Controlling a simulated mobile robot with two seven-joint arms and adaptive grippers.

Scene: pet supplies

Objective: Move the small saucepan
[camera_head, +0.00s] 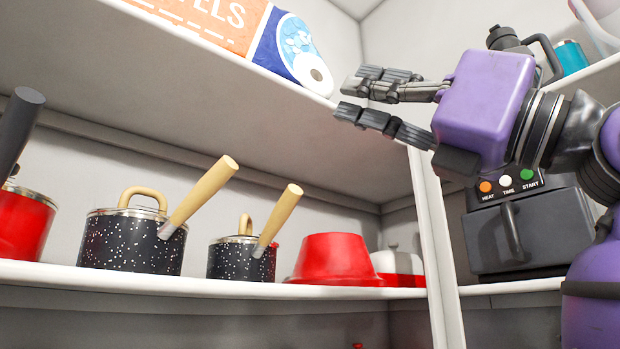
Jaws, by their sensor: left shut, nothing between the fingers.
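The small saucepan (240,262) is black with white speckles, a lid and a tan handle slanting up to the right. It stands upright on the middle white shelf (210,284). A larger matching saucepan (130,245) stands to its left.
A red bowl-shaped item (335,257) sits right of the small saucepan. A red pot (22,225) stands far left. A towel pack (240,35) is on the upper shelf (170,50). A dark appliance (525,235) with coloured buttons stands right of the white divider (436,250).

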